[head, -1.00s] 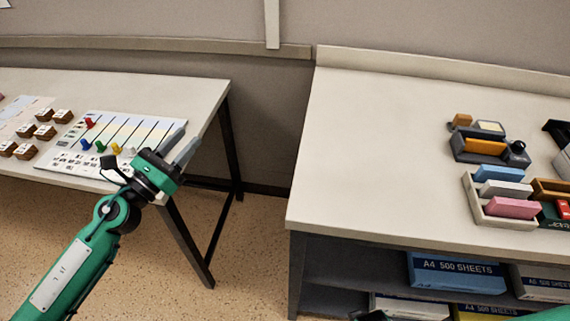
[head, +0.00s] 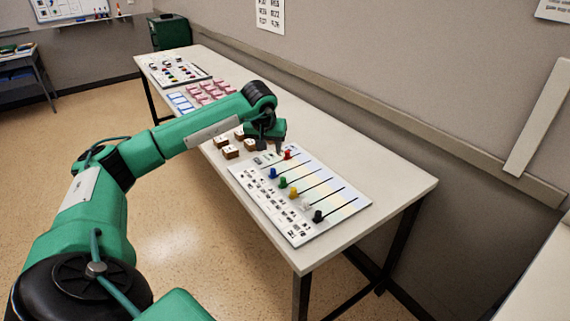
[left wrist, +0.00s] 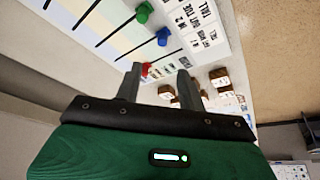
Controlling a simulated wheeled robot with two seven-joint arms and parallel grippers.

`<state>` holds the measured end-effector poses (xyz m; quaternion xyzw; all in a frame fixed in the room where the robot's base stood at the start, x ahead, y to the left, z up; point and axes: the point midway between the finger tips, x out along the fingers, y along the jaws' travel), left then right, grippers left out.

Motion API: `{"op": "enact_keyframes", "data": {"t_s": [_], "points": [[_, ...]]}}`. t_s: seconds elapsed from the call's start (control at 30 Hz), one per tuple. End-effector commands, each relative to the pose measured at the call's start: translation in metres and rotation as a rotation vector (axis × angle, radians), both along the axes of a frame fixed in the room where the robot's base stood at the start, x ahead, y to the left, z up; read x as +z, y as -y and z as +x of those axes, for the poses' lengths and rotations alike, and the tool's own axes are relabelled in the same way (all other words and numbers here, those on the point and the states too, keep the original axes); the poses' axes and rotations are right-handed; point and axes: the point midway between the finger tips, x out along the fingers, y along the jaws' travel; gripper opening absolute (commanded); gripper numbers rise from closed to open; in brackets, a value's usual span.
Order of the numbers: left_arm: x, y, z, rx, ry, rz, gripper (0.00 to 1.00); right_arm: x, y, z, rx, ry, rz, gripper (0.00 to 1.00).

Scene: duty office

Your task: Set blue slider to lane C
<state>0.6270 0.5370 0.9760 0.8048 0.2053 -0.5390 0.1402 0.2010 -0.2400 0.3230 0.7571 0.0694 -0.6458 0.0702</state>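The white slider board (head: 334,212) lies on the long table, with several coloured knobs on dark tracks. The blue slider (head: 272,173) is near the label end of its track, between the red slider (head: 288,155) and the green slider (head: 283,182). My left gripper (head: 273,149) is over the board's far end, close to the red slider. In the left wrist view its fingers (left wrist: 159,82) are apart, with the red slider (left wrist: 147,69) by one fingertip and the blue slider (left wrist: 162,37) beyond. Lane lettering is too small to read. My right gripper is out of view.
Yellow (head: 293,193), white (head: 304,204) and black (head: 318,216) sliders stand on nearer tracks. Several brown blocks (head: 230,152) sit beside the board, with pink pieces (head: 212,90) farther along. The table's near right corner (head: 408,189) is clear.

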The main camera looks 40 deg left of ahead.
Motion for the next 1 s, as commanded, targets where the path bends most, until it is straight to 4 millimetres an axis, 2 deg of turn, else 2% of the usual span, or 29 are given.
{"op": "enact_keyframes", "data": {"t_s": [0.17,0.5,0.7,1.0], "points": [[-0.013,-0.005,0.004,0.002,-0.009,0.008,0.40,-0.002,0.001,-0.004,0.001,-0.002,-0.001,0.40],[-0.079,-0.017,0.026,0.002,-0.009,0.004,0.40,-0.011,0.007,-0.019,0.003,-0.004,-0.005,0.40],[-0.110,-0.023,0.038,0.003,-0.007,0.004,0.40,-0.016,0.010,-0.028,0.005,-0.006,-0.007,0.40],[-0.127,-0.027,0.044,0.002,-0.005,0.005,0.40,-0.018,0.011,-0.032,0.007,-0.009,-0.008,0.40]]}}
